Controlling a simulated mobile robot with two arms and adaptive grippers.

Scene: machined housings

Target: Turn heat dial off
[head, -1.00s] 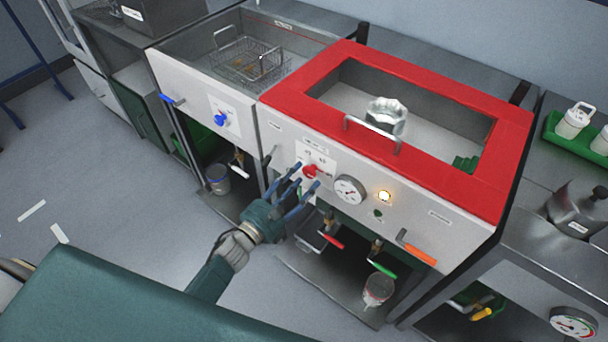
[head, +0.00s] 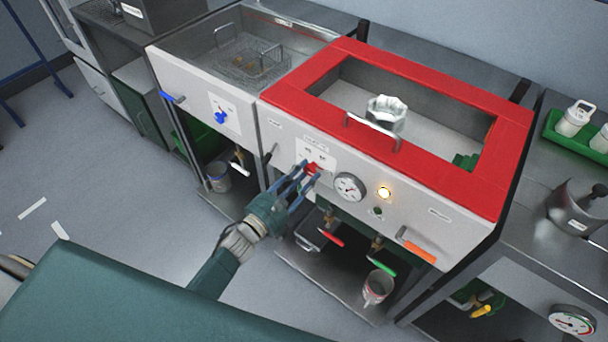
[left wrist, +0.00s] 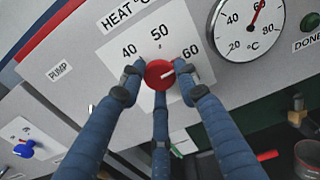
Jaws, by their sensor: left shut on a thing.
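The red heat dial (head: 312,169) sits on the white front panel of the red-topped machine. In the left wrist view the dial (left wrist: 159,73) shows under a "HEAT °C" label with marks 40, 50 and 60. The fingers hide part of the scale below. My right gripper is not in view.
A temperature gauge (head: 349,187) and a lit lamp (head: 384,193) are right of the dial. A blue knob (head: 221,117) is on the left machine. Red (head: 330,236), green (head: 381,268) and orange (head: 416,252) handles are lower down. A cup (head: 377,288) stands below.

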